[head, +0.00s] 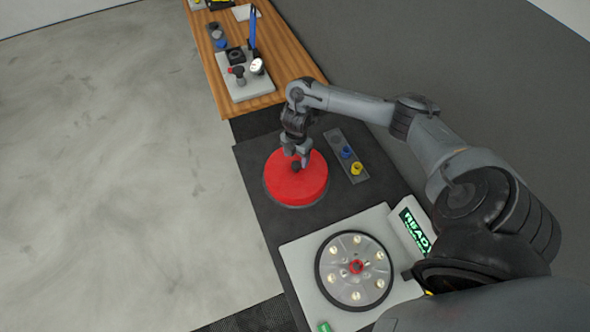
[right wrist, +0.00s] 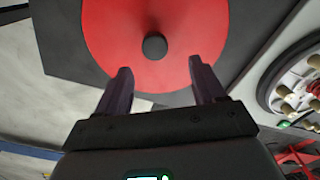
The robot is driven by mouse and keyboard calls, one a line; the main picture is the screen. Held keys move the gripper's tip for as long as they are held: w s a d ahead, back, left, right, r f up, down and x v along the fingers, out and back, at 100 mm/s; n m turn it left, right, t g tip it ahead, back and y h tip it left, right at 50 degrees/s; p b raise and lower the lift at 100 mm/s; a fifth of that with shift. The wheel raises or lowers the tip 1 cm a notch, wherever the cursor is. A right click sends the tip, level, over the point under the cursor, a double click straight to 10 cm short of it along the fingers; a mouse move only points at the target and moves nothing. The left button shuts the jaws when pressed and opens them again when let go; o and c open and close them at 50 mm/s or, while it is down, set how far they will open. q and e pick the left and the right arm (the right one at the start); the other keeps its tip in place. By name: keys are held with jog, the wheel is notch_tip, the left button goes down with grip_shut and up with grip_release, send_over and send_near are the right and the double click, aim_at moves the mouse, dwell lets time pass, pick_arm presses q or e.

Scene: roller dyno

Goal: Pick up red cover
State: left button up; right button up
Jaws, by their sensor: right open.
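The red cover (head: 296,187) is a round red disc with a small dark knob in its middle, lying on a black mat. In the right wrist view the red cover (right wrist: 110,40) fills the top centre, with its dark knob (right wrist: 154,46) beyond the fingertips. My right gripper (head: 297,158) is above the cover, close to the knob. In the wrist view its two fingers (right wrist: 158,78) are apart with nothing between them. The knob is partly hidden by the fingers in the head view. My left gripper is not in view.
A grey strip (head: 346,157) with blue and yellow pieces lies right of the cover. A white unit with a round bolted plate (head: 345,285) and a lit "READY" display (head: 416,231) is nearer. A wooden bench (head: 290,57) with a tool stand (head: 246,88) is beyond.

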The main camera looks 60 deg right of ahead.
aim_at(296, 164)
jog(key=shift+f, duration=0.65)
jog(key=shift+w+d+f, duration=0.1)
jog(key=shift+d+f, duration=0.05)
jog(key=shift+f, duration=0.85)
jog(key=shift+w+d+f, duration=0.1)
jog(key=shift+d+f, duration=0.05)
jog(key=shift+f, duration=0.85)
jog(key=shift+w+d+f, duration=0.1)
jog(key=shift+d+f, duration=0.05)
jog(key=shift+f, duration=0.85)
jog(key=shift+c, duration=0.4)
grip_shut()
